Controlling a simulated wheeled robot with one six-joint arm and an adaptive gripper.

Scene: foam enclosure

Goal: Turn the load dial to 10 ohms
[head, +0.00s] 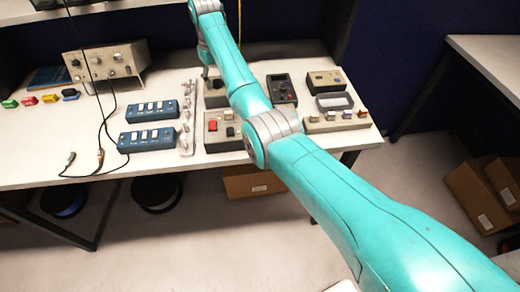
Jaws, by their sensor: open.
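A row of small instrument modules stands on the white bench, partly hidden by my teal arm. A grey-brown box (215,97) with a dark top sits at the left of this group. What looks like the tip of my gripper (206,73) shows as a small grey piece just above that box, left of my forearm. The rest of my gripper is hidden or too small to make out, but it is open. I cannot tell from this view whether it touches anything. I cannot make out which module carries the load dial, nor any dial setting.
A box with a red switch (213,126), a black meter (281,88) and a grey display unit (335,101) stand nearby. Two blue switch boxes (147,138), a beige instrument (107,62) and loose cables lie left. Cardboard boxes (480,195) sit on the floor at right.

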